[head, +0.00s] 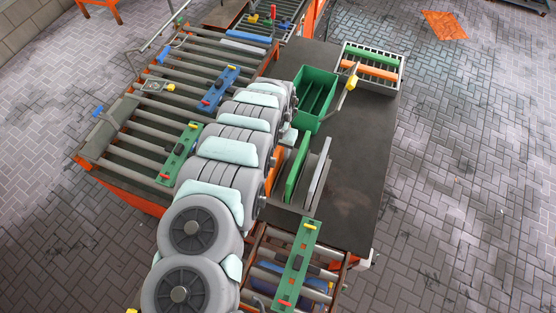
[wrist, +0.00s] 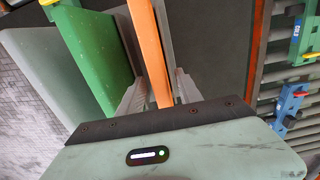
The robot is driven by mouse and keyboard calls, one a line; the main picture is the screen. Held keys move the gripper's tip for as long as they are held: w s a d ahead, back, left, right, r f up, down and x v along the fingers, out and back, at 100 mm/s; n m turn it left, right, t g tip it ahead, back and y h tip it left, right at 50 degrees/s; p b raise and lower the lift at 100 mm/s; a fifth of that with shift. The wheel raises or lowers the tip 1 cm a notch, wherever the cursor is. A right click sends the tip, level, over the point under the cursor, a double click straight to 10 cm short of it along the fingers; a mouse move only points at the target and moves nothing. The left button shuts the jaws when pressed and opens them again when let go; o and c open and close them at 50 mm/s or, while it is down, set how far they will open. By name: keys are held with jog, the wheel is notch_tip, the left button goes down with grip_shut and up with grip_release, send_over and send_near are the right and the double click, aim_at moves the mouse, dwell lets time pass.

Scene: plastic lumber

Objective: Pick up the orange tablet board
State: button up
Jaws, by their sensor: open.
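The orange tablet board (wrist: 148,45) stands on edge in the wrist view, seen along its narrow side. My gripper (wrist: 158,92) is open, with one finger on each side of the board's near end. I cannot tell whether either finger touches it. A green board (wrist: 95,50) stands to its left, and a thin grey-brown strip (wrist: 165,30) runs close along its right. In the head view a sliver of the orange board (head: 275,170) shows beside the green board (head: 297,168); my arm hides the rest and my fingertips.
A grey board (head: 319,172) stands right of the green one on the dark table (head: 355,180). A green bin (head: 315,98) and a wire crate (head: 398,70) with a green and an orange piece stand behind. Roller conveyors (head: 140,125) lie left. The table's right part is clear.

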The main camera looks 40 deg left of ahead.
jog(key=shift+s+f, duration=0.1)
jog(key=shift+f, duration=1.65)
jog(key=shift+c, duration=0.2)
grip_shut()
